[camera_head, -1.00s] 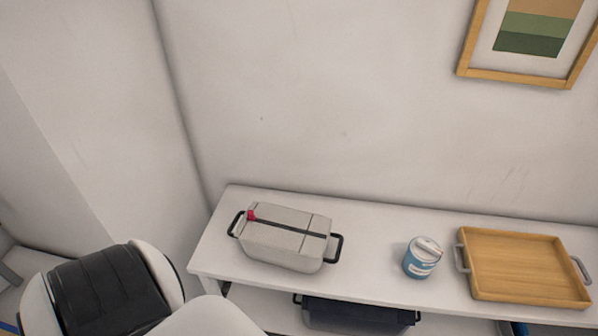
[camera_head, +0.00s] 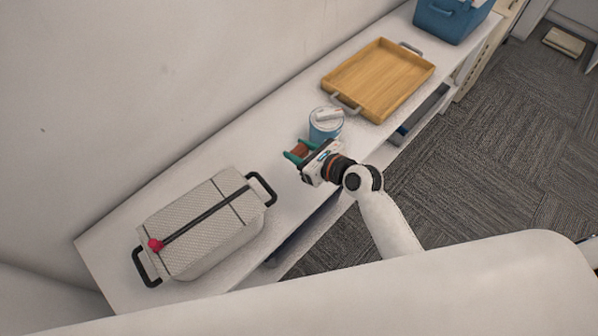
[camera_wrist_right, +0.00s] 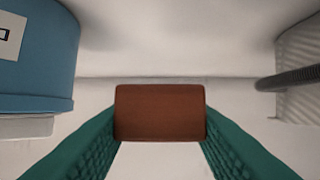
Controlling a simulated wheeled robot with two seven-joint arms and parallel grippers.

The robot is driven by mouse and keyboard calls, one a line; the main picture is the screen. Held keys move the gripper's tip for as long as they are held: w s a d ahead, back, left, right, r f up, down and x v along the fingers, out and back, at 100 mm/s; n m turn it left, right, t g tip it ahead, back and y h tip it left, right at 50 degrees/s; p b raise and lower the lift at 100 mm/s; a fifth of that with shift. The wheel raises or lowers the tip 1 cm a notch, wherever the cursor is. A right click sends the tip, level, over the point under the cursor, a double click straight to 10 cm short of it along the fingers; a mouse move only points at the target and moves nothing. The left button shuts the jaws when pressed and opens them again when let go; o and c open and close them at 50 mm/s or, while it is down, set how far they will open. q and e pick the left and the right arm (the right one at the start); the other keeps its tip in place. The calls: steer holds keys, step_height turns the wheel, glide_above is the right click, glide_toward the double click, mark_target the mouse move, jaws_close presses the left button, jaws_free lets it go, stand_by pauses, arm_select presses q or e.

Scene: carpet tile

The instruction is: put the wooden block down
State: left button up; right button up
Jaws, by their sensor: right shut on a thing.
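The wooden block (camera_wrist_right: 160,112) is reddish brown and sits between the two green fingers of my right gripper (camera_wrist_right: 160,125) in the right wrist view. The right gripper (camera_head: 297,154) is shut on it. In the head view the block (camera_head: 301,149) shows as a small brown patch between the fingers, over the white shelf top (camera_head: 282,207). Whether the block touches the shelf I cannot tell. My left gripper is not in view.
A blue can (camera_head: 325,128) stands just beyond the right gripper, and a grey lidded basket (camera_head: 205,222) with black handles stands at the lower left. A wooden tray (camera_head: 378,80) and a blue bin (camera_head: 450,22) are farther along. Bare shelf lies between basket and gripper.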

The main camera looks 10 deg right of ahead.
step_height(320, 180, down, 3)
steer(key=shift+f+b, duration=0.2)
steer(key=shift+b, duration=0.2)
steer(key=shift+f, duration=0.55)
step_height(320, 180, down, 2)
steer(key=shift+f+b, duration=0.25)
steer(key=shift+b, duration=0.5)
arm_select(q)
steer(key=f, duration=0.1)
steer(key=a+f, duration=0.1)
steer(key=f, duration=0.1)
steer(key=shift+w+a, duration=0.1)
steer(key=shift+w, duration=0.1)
arm_select(e)
steer(key=shift+w+f, duration=0.1)
steer(key=shift+f, duration=0.25)
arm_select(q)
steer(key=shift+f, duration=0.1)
arm_select(e)
steer(key=shift+f, duration=0.1)
steer(key=o, duration=0.9)
steer(key=shift+o, duration=0.2)
